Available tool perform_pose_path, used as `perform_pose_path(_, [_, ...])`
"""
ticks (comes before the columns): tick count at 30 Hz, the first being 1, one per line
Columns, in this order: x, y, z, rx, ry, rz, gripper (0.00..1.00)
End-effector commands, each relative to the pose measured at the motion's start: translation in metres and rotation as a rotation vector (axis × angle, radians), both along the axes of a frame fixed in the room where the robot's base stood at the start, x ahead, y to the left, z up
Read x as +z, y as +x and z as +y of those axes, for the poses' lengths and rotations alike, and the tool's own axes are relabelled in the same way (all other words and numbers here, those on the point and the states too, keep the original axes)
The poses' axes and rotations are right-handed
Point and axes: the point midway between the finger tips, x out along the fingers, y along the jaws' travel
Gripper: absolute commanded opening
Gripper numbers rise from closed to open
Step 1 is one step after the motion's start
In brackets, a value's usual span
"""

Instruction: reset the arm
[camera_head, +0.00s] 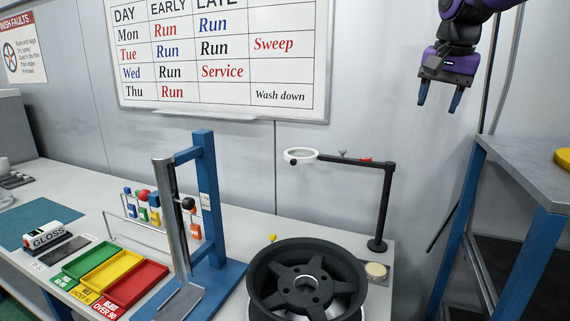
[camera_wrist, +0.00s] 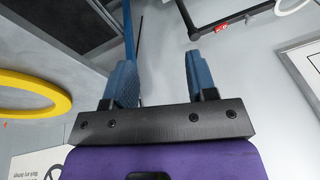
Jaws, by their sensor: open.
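My gripper (camera_head: 440,95) hangs at the upper right in the head view, in front of the grey wall and above the gap between the bench and the blue-legged table. Its two blue fingers are apart with nothing between them. In the wrist view my gripper (camera_wrist: 158,80) also shows open and empty. The purple arm comes in from the top right edge of the head view, and most of it is out of the picture.
The bench holds a dark wheel (camera_head: 308,280), a ring on a black stand (camera_head: 383,205), a blue upright frame (camera_head: 208,180) and coloured trays (camera_head: 105,272). A grey table (camera_head: 525,165) with a yellow ring (camera_head: 563,157) stands at right. A whiteboard (camera_head: 225,55) hangs behind.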

Motion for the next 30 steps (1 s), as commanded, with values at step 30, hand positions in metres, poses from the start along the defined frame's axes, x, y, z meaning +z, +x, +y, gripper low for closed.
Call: perform_pose_path(30, [-0.115,-0.269,0.003,0.553,-0.193,-0.188,0.52])
